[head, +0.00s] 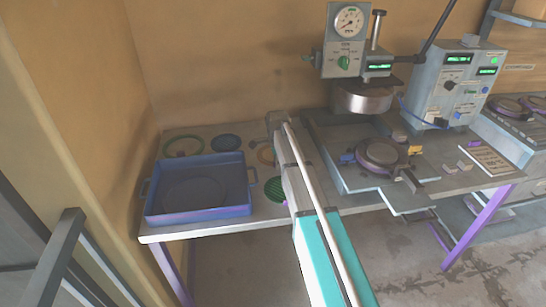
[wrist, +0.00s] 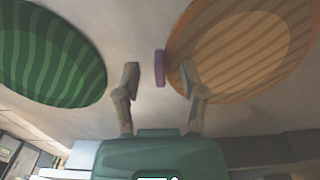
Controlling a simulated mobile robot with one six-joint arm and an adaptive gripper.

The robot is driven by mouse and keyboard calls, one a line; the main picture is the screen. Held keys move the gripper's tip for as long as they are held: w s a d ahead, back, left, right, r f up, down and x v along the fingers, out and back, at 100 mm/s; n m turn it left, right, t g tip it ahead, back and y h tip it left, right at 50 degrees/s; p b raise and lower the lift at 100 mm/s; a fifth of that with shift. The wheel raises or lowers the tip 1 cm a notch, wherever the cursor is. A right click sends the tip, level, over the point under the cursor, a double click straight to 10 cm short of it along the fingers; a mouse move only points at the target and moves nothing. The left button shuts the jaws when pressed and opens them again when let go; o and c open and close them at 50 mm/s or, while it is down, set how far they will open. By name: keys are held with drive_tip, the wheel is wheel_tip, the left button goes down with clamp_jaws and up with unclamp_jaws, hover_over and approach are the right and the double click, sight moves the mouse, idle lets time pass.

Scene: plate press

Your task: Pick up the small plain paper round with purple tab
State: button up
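A purple tab (wrist: 160,67) stands at the left edge of a tan-orange round (wrist: 245,50) in the wrist view. My gripper (wrist: 160,78) is open and empty, with one finger on each side of the tab and gaps between. I cannot tell how far the fingertips are from the tab in depth. In the head view a tan-orange round (head: 265,155) shows partly behind my arm, and my gripper is not clearly visible there.
A green striped round (wrist: 50,55) lies left of the tab; a green round (head: 275,189) shows beside my arm. A blue tray (head: 198,212) stands on the table's left, with a green ring (head: 184,146) and dark blue round (head: 226,142) behind it. A press (head: 362,98) stands right of my arm.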

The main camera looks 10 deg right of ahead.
clamp_jaws()
drive_tip(key=shift+r, duration=0.15)
wheel_tip(320, 180, up, 2)
drive_tip(key=shift+r+p, duration=0.1)
drive_tip(key=shift+p, duration=1.15)
drive_tip(key=s+r+p, duration=1)
drive_tip(key=s, duration=0.4)
drive_tip(key=shift+r, duration=0.25)
